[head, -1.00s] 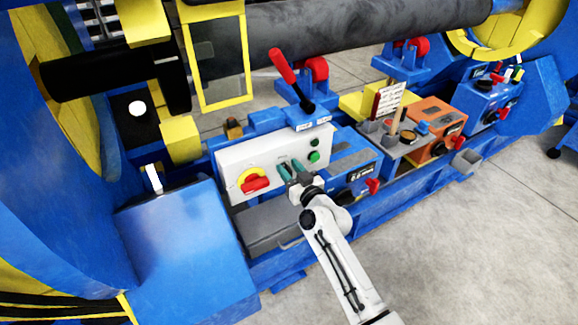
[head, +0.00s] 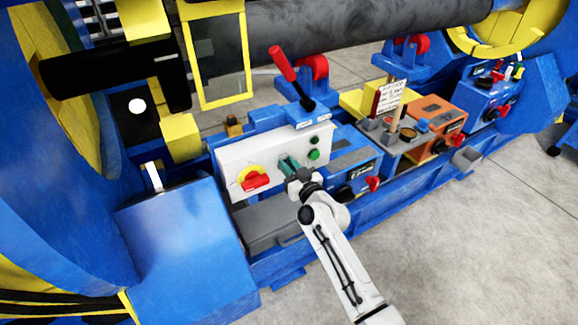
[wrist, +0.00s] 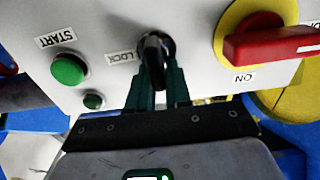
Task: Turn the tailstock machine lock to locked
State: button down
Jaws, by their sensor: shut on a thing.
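The lock is a black knob (wrist: 153,62) on the light grey control panel (wrist: 200,20), with a "LOCK" label (wrist: 119,57) beside it in the wrist view. My gripper (wrist: 158,88) is shut on this knob, with its dark green fingers on either side of it. The knob's narrow handle points toward my gripper, a little tilted. In the head view my gripper (head: 287,165) is at the middle of the control panel (head: 232,158), and it hides the lock there.
A red switch on a yellow plate (wrist: 250,40) is close beside the knob. On the other side are a green START button (wrist: 68,70) and a smaller green button (wrist: 94,101). A red-handled lever (head: 284,66) stands above the panel. Grey floor (head: 480,240) is open in front.

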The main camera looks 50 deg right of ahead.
jog(key=shift+m, duration=0.3)
jog(key=shift+s+d+f+m+b, duration=0.1)
jog(key=shift+d+f+m+b, duration=0.25)
jog(key=shift+m, duration=2.5)
jog(key=shift+s+d+f+m+b, duration=0.1)
jog(key=shift+d+f+m+b, duration=0.25)
jog(key=shift+m, duration=2.55)
jog(key=shift+s+d+f+m+b, duration=0.1)
jog(key=shift+d+f+m+b, duration=0.25)
jog(key=shift+m, duration=2.5)
jog(key=shift+f, duration=0.1)
jog(key=c, duration=1.1)
grip_release()
jog(key=shift+c, duration=0.2)
jog(key=shift+s, duration=0.1)
